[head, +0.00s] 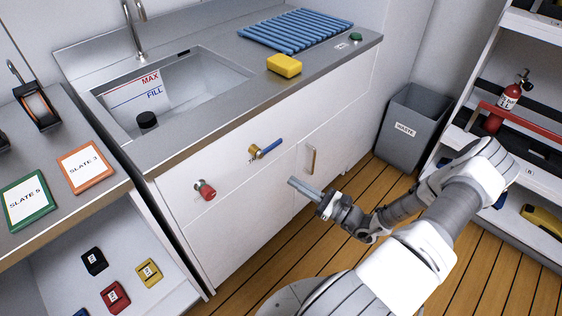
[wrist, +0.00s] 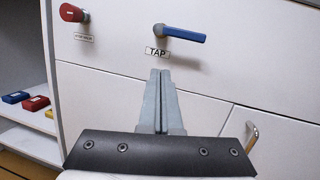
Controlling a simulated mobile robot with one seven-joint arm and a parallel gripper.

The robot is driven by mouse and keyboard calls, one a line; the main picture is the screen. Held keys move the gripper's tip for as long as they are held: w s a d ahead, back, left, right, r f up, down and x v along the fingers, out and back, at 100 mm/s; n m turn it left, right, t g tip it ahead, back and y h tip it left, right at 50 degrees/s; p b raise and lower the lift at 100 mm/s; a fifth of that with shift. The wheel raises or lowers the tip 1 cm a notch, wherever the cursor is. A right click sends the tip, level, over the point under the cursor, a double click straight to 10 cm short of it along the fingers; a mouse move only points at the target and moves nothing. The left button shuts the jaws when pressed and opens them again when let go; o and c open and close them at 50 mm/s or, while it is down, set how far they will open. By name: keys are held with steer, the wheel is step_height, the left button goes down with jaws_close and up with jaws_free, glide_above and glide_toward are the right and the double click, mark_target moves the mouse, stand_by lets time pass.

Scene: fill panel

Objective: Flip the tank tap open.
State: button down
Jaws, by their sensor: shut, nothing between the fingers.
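The tank tap is a brass valve with a blue lever handle (head: 269,148) on the white cabinet front below the sink counter. Its lever points to the right, slightly raised in the head view and near level in the wrist view. In the wrist view the blue handle (wrist: 185,35) is above a label reading TAP (wrist: 157,52). My gripper (head: 292,182) is shut and empty, in front of the cabinet, below and apart from the tap. In the wrist view the closed fingertips (wrist: 160,72) point up toward the panel below the label.
A red knob (head: 205,190) is left of the tap. A brass cabinet handle (head: 310,160) is to the right. The sink (head: 225,78) with MAX and FILL marks is above. A grey waste bin (head: 408,130) and a shelf (head: 525,150) stand at right.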

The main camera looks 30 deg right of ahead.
mark_target(270, 148)
steer(key=d+f+m+t+h, duration=0.2)
steer(key=f+m+h, duration=0.1)
steer(key=shift+d+m+b, duration=0.3)
steer(key=shift+b, duration=0.05)
steer(key=w+a+r+b, duration=0.3)
steer(key=w+r, duration=0.3)
steer(key=w, duration=0.3)
steer(key=shift+a+r, duration=0.2)
steer(key=shift+r, duration=0.05)
steer(key=shift+r, duration=0.15)
